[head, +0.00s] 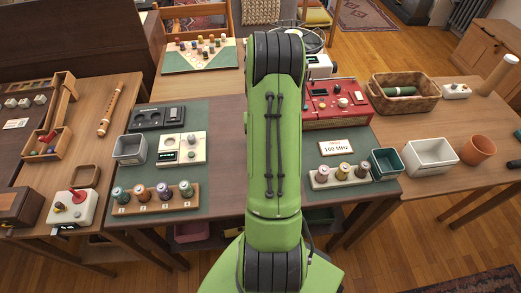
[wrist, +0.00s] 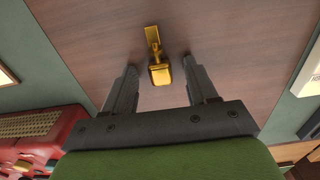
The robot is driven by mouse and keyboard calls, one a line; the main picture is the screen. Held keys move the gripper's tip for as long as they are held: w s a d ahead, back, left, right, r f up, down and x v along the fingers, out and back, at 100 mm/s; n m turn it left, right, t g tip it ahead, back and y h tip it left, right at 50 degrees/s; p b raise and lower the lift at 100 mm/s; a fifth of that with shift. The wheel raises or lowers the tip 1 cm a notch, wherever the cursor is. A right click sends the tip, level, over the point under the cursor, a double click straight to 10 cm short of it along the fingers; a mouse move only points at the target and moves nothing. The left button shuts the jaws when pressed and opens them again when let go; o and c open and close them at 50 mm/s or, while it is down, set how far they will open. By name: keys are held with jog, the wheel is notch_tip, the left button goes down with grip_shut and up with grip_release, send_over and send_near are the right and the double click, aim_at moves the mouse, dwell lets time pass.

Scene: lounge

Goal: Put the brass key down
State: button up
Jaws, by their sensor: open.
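A golden brass key (wrist: 153,37) shows in the wrist view, on or just above the bare brown table top. Its squarish end (wrist: 160,75) points toward my gripper (wrist: 160,66). My gripper is open, with one finger on each side of that end and a gap on both sides. The fingers do not visibly touch the key. Whether the key rests flat on the wood is hard to tell. In the head view my green arm hides the gripper and the key.
The head view shows a red device (head: 335,103), a white sign (head: 337,147), a rack of spools (head: 155,199), a grey bin (head: 130,149) and a dark green bin (head: 386,163) around the middle table (head: 228,165). Bare wood lies around the key.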

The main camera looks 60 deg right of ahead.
jog(key=shift+r, duration=0.15)
jog(key=shift+c, duration=0.3)
grip_shut()
jog(key=shift+r, duration=0.1)
notch_tip(320, 180, up, 10)
jog(key=p, duration=0.3)
